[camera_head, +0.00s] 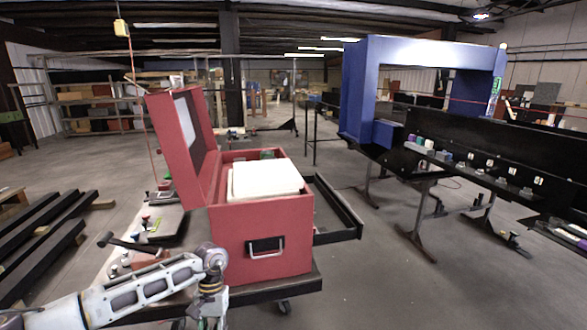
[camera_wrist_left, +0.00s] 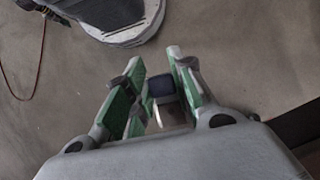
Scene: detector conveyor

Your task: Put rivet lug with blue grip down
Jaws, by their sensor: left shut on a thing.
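My left gripper (camera_wrist_left: 155,72) is shut on a small part with a dark blue top (camera_wrist_left: 161,85) and a paler lower body. The part sits between the green-and-grey fingers and looks like the rivet lug with blue grip. In the head view, my left arm comes in at the bottom left. Its wrist bends down in front of the red case, and the fingertips and held part are out of frame there. My right gripper is not in view.
A red case (camera_head: 262,235) with its lid open holds a white block (camera_head: 266,179) on a dark cart. Small colored-grip parts lie on a surface left of it.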

